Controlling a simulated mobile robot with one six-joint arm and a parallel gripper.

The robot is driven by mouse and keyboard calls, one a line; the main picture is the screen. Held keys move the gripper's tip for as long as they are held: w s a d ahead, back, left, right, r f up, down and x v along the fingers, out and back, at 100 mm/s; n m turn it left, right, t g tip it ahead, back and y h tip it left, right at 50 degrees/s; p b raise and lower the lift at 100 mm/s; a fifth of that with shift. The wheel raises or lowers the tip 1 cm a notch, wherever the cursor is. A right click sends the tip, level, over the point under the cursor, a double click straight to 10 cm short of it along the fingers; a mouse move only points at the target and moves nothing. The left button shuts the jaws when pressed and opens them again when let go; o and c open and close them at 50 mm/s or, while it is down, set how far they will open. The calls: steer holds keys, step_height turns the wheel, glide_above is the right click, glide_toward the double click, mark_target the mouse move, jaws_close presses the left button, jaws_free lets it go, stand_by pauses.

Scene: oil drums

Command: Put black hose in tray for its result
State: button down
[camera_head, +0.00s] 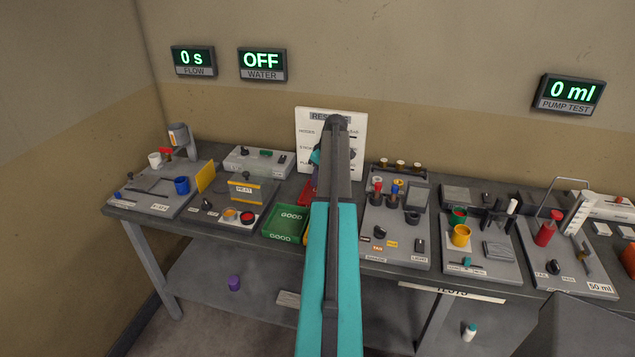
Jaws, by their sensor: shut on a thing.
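I cannot pick out a black hose; my arm covers the middle of the bench. A green tray marked GOOD (282,226) sits at the bench's front edge, left of my arm. A red tray (306,191) shows partly behind it, and a sliver of yellow (307,234) shows beside my arm. A white results board (313,116) stands at the back, with its lower rows partly covered. My teal and grey arm reaches forward over the bench. Small teal and purple parts show at its left side, but my gripper's fingers and anything in them are hidden.
Wall displays read FLOW 0 s (193,60), WATER OFF (263,64) and PUMP TEST 0 ml (570,94). Grey stations with cups, knobs and levers crowd both sides. A purple object (234,283) lies below.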

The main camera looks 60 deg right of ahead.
steer(key=shift+f+p, duration=0.4)
steer(key=shift+f, duration=0.6)
steer(key=shift+f, duration=0.1)
steer(key=c, duration=1.6)
jaws_free()
steer(key=shift+c, duration=0.2)
steer(key=b+v, duration=0.3)
steer(key=v, duration=0.9)
